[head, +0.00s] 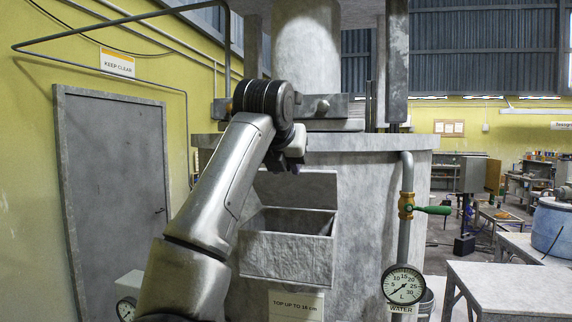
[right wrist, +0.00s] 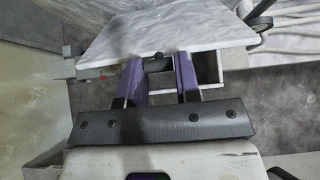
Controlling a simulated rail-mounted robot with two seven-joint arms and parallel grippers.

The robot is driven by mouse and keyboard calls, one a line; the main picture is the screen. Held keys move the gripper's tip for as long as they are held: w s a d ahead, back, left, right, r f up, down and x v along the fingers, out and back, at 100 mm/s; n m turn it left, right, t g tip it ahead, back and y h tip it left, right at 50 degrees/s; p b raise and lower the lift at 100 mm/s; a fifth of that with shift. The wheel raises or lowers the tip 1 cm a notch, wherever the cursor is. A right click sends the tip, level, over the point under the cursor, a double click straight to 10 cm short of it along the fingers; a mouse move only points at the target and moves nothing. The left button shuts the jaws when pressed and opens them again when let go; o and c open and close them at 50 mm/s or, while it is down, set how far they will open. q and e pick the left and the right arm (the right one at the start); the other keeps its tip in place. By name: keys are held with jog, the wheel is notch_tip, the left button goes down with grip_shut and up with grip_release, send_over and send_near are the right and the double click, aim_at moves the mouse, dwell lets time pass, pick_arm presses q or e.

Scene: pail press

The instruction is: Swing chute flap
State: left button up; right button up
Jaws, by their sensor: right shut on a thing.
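The chute (head: 288,258) is a grey stone-like box on the front of the press body, with its top open. A flat grey panel, which looks like the chute flap (head: 315,188), stands raised behind the opening. My right gripper (head: 287,168) is at the panel's upper left edge, partly hidden by its own wrist. In the right wrist view, the pale marbled flap (right wrist: 150,28) lies just beyond the purple fingers of my right gripper (right wrist: 158,62). The fingers are shut on a small grip piece at the flap's edge, seen only in part. My left gripper is not in view.
A vertical pipe with a green-handled valve (head: 432,210) and a round water gauge (head: 403,285) stands right of the chute. A grey table (head: 515,285) is at the right. A grey door (head: 115,185) is at the left.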

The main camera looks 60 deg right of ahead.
jog(key=shift+s+a+f+b, duration=0.15)
jog(key=shift+a+f+b, duration=0.4)
jog(key=shift+f+b, duration=0.35)
jog(key=shift+s+a+f+b, duration=0.15)
jog(key=shift+a+f+b, duration=0.4)
jog(key=shift+f+b, duration=0.35)
jog(key=shift+s+a+f+b, duration=0.1)
jog(key=shift+a+f+b, duration=0.3)
jog(key=f+b, duration=0.2)
jog(key=shift+s+a+f, duration=0.1)
jog(key=shift+a+f, duration=0.25)
jog(key=shift+a, duration=0.05)
jog(key=f+b, duration=0.2)
jog(key=shift+s+a+f+b, duration=0.2)
jog(key=shift+a+b, duration=0.1)
jog(key=shift+a, duration=0.1)
